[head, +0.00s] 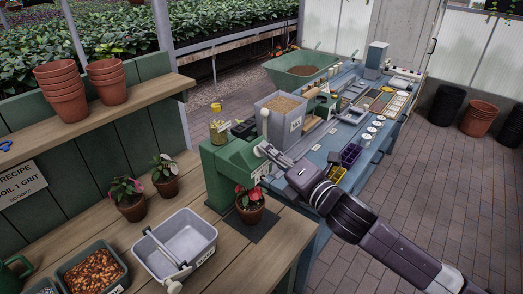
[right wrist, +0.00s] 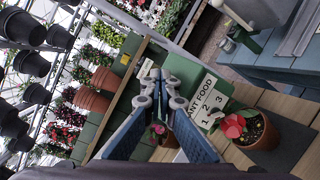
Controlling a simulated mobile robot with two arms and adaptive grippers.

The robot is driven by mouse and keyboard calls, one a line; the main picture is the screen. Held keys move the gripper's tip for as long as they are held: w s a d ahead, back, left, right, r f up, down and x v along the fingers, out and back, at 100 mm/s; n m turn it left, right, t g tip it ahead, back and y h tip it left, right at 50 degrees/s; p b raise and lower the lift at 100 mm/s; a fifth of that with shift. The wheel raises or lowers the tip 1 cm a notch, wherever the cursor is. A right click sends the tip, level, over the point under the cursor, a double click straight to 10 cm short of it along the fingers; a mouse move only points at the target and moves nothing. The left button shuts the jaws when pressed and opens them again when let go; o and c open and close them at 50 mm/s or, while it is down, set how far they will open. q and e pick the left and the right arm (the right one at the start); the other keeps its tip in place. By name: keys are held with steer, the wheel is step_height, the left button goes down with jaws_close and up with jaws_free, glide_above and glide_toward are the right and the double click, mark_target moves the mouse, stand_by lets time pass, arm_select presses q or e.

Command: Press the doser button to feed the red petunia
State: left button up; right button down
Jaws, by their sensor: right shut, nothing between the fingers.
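The green doser (head: 230,165) stands on the wooden bench. Its white plant food label with 1, 2, 3 (right wrist: 209,104) shows in the right wrist view. The red petunia (head: 250,206) sits in a terracotta pot on a dark mat at the doser's front; it also shows in the right wrist view (right wrist: 250,130). My right gripper (head: 262,150) is shut and empty, its tips close to the doser's upper right side. In the right wrist view its fingers (right wrist: 158,80) overlap the doser. I cannot tell whether they touch it. I cannot make out the button. My left gripper is not in view.
Two potted petunias (head: 131,199) (head: 165,175) stand left of the doser. Behind, a blue table (head: 335,150) holds bins and tools.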

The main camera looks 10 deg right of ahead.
steer(key=shift+a+f, duration=0.1)
steer(key=shift+f, duration=0.05)
stand_by(0.4)
steer(key=shift+s+d+r+p, duration=0.45)
steer(key=shift+s+r+p, duration=0.1)
steer(key=shift+r+p, duration=0.15)
steer(key=shift+r, duration=0.1)
steer(key=s+d+r+p, duration=0.2)
steer(key=r, duration=0.1)
steer(key=shift+s+d+r+p, duration=0.1)
steer(key=shift+s+r+p, duration=0.15)
steer(key=shift+s+p, duration=0.1)
stand_by(0.7)
